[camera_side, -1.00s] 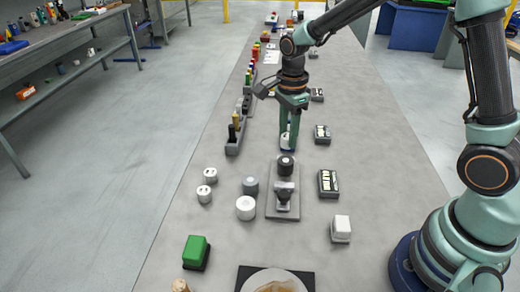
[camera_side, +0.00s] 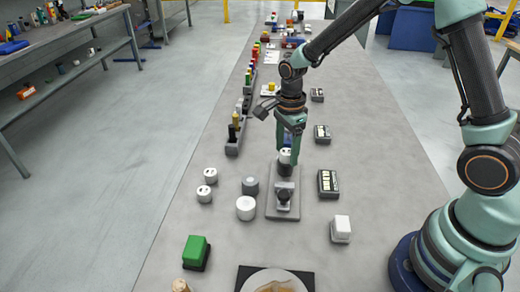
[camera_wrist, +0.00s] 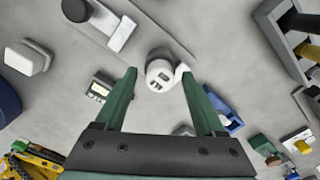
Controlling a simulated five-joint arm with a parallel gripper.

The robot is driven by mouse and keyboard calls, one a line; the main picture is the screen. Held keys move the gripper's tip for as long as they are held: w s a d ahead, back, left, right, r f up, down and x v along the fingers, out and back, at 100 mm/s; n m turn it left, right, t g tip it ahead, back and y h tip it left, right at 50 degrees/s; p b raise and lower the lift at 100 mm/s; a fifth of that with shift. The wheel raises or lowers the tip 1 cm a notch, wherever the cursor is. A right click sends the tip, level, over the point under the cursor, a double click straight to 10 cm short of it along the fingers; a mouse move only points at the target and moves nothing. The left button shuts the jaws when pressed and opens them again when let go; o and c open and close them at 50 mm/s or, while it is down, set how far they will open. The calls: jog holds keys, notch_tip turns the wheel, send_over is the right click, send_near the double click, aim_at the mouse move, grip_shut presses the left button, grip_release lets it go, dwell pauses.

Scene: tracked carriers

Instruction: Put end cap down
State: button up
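The white end cap (camera_side: 285,156) with dark marks shows at the far end of the grey fixture (camera_side: 283,212) in the side view. In the wrist view the end cap (camera_wrist: 158,72) lies between the lines of my fingers. My gripper (camera_wrist: 158,72) is open there, with a visible gap on the left of the cap. In the side view my gripper (camera_side: 288,152) points down just behind and around the cap. I cannot tell whether the cap rests on the fixture or stands just above it. The fixture's dark knob (camera_side: 284,195) is nearer the camera.
Two similar white caps (camera_side: 207,184) stand left of the fixture, beside a grey cylinder (camera_side: 250,185) and a white one (camera_side: 246,208). Dark boxes (camera_side: 328,183) line the right. A blue item (camera_wrist: 228,108) lies near my right finger.

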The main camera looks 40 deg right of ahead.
aim_at(286, 152)
notch_tip(286, 152, up, 12)
jog(key=s+d+r+n+t, duration=0.1)
jog(key=s+r+n+t, duration=0.1)
jog(key=s+n, duration=0.4)
jog(key=s+d+r+n+t, duration=0.1)
jog(key=s+r+n+t, duration=0.2)
jog(key=n, duration=1.1)
jog(key=shift+s+d+r+t, duration=0.3)
jog(key=shift+s+r, duration=0.65)
jog(key=shift+s, duration=0.9)
